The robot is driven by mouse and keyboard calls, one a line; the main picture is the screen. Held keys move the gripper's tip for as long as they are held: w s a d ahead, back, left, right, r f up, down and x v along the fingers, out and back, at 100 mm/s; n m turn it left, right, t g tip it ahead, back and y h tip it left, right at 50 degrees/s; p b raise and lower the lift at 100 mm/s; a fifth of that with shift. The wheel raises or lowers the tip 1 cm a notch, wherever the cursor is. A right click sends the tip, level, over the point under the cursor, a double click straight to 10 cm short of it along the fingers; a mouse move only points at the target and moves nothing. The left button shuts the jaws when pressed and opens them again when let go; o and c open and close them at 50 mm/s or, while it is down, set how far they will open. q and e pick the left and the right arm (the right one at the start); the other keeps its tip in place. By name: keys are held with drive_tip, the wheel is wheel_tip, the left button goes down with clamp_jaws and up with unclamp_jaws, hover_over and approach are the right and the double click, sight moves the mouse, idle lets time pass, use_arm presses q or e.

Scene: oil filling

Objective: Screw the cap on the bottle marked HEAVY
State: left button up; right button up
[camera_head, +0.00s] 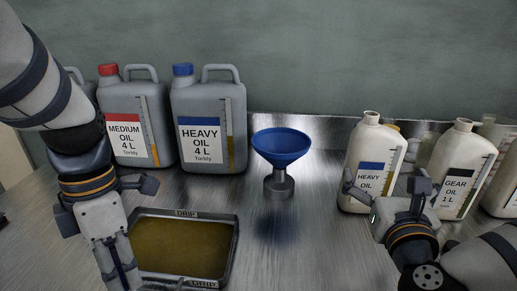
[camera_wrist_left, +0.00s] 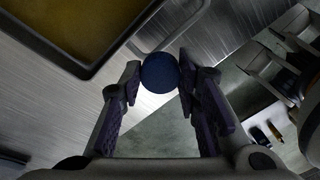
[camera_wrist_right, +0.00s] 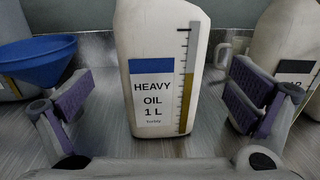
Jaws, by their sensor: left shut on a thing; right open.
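A white 1 L bottle labelled HEAVY OIL (camera_head: 376,146) stands upright on the metal bench, its neck without a cap. My right gripper (camera_head: 385,186) is open in front of it. In the right wrist view the bottle (camera_wrist_right: 160,70) stands between the spread fingers (camera_wrist_right: 160,100), with a gap on both sides. My left gripper (camera_wrist_left: 157,85) is shut on a round dark blue cap (camera_wrist_left: 160,73), held between its fingertips. In the head view my left gripper (camera_head: 118,278) points down beside the drip tray, and the cap is hidden there.
A grey 4 L HEAVY OIL jug (camera_head: 208,105) with a blue cap and a red-capped MEDIUM OIL jug (camera_head: 132,115) stand at the back left. A blue funnel (camera_head: 281,147) stands mid-bench. A drip tray (camera_head: 236,240) lies in front. A GEAR OIL bottle (camera_head: 462,155) stands right of the HEAVY bottle.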

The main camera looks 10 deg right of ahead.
sight(379, 158)
use_arm(q)
drive_tip(key=shift+w+f, duration=0.1)
drive_tip(key=shift+f, duration=0.25)
use_arm(e)
drive_tip(key=x, duration=0.2)
drive_tip(key=shift+w+d, duration=0.15)
drive_tip(key=shift+w, duration=0.25)
use_arm(q)
drive_tip(key=shift+r, duration=0.1)
use_arm(e)
drive_tip(key=shift+w+d+r, duration=0.1)
drive_tip(key=shift+w, duration=0.1)
use_arm(q)
drive_tip(key=shift+r+p, duration=0.45)
drive_tip(key=shift+r, duration=0.25)
use_arm(e)
drive_tip(key=x, duration=0.2)
drive_tip(key=r+x, duration=0.1)
drive_tip(key=x, duration=0.1)
drive_tip(key=shift+w+d, duration=0.1)
drive_tip(key=shift+w+d+f, duration=0.1)
drive_tip(key=shift+w+d, duration=0.05)
drive_tip(key=shift+w, duration=0.35)
drive_tip(key=c, duration=1.7)
